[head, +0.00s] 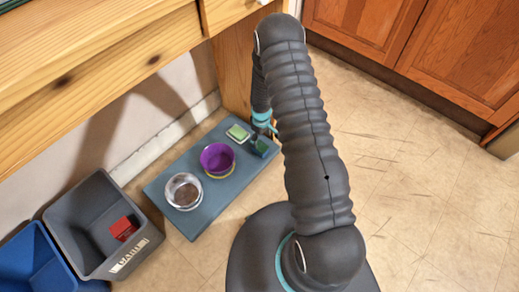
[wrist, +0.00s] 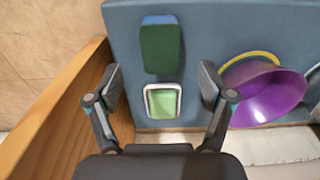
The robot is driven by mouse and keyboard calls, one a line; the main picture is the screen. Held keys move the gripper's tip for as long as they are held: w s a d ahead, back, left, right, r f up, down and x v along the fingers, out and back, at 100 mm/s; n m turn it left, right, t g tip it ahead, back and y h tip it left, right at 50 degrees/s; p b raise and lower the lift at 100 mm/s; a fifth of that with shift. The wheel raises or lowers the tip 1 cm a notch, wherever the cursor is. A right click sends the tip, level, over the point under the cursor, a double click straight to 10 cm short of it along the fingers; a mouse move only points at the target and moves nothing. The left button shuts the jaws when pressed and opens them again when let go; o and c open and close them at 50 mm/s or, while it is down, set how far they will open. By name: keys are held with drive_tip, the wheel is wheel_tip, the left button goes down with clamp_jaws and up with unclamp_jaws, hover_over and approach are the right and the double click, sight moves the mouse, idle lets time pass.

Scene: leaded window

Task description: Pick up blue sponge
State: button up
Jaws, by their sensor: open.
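The blue sponge (wrist: 161,46) lies on the grey-blue mat (wrist: 215,30) near its edge in the wrist view. Its upper face is dark green and a blue edge shows at the top. In the head view the sponge (head: 261,146) is small, at the mat's far right end, close to my gripper (head: 263,128). In the wrist view my gripper (wrist: 160,83) is open and empty. Its fingers stand left and right in the picture, with the sponge just beyond the gap between the tips. I cannot tell its height above the mat.
A green, white-rimmed square dish (wrist: 162,102) lies close beside the sponge. A purple bowl (head: 217,159) and a metal bowl (head: 184,191) share the mat. A wooden table leg (head: 233,75) stands close by. Grey (head: 75,215) and blue (head: 28,268) bins are left; floor right is clear.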

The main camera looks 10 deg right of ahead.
sight(260, 146)
drive_tip(key=shift+a+f, duration=0.1)
drive_tip(key=shift+f, duration=3.2)
drive_tip(key=c, duration=0.8)
